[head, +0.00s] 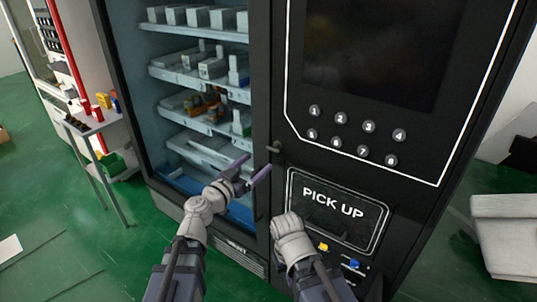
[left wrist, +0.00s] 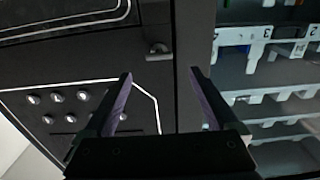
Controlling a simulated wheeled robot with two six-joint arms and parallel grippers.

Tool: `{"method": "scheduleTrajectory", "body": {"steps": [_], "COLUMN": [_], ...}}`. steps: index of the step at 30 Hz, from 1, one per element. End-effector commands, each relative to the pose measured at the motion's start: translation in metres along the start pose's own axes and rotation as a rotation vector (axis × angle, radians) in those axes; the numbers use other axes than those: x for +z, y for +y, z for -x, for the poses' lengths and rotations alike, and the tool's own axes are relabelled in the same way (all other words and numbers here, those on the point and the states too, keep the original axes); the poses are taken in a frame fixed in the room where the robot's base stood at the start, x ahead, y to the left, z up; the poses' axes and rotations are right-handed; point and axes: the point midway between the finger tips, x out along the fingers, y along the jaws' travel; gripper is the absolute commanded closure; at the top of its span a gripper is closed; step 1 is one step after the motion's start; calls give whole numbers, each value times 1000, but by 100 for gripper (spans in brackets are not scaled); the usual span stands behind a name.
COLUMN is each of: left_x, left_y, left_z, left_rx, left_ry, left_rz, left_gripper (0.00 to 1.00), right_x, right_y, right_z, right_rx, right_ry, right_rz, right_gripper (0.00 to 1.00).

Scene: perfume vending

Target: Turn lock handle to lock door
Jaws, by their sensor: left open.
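The lock handle (head: 274,147) is a small dark lever on the black front of the vending machine, beside the display compartment and above the pick-up panel. In the left wrist view the handle (left wrist: 158,52) shows ahead of the fingers, between their lines, with its bar lying roughly sideways. My left gripper (head: 257,164) is open and empty, just below and left of the handle and apart from it. Its purple-lined fingers (left wrist: 161,76) are spread in the left wrist view. My right arm ends low in front of the pick-up panel; its fingers are hidden.
The display compartment (head: 185,86) holds shelves of small boxes and bottles. The pick-up panel (head: 336,208) and numbered buttons (head: 351,123) are on the machine's right part. A small side table (head: 97,124) stands left on green floor.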

Motion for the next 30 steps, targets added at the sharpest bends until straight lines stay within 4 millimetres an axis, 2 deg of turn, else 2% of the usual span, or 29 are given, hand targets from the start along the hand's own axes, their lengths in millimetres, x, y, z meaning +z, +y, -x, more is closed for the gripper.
{"method": "scheduleTrajectory", "body": {"steps": [5, 18, 27, 30], "left_x": [0, 0, 0, 0], "left_y": [0, 0, 1, 1], "left_z": [-14, -74, -77, -77], "left_rx": [3, 4, 3, 3], "left_ry": [-1, -1, -1, -1], "left_rz": [1, 1, 1, 1], "left_gripper": [7, 7, 7, 18], "right_x": [0, 0, 0, 0], "right_y": [0, 0, 0, 0], "right_z": [0, 0, 0, 0], "right_rx": [0, 0, 0, 0], "right_ry": [0, 0, 0, 0], "right_rz": [0, 0, 0, 0], "right_gripper": [100, 100, 100, 100]}}
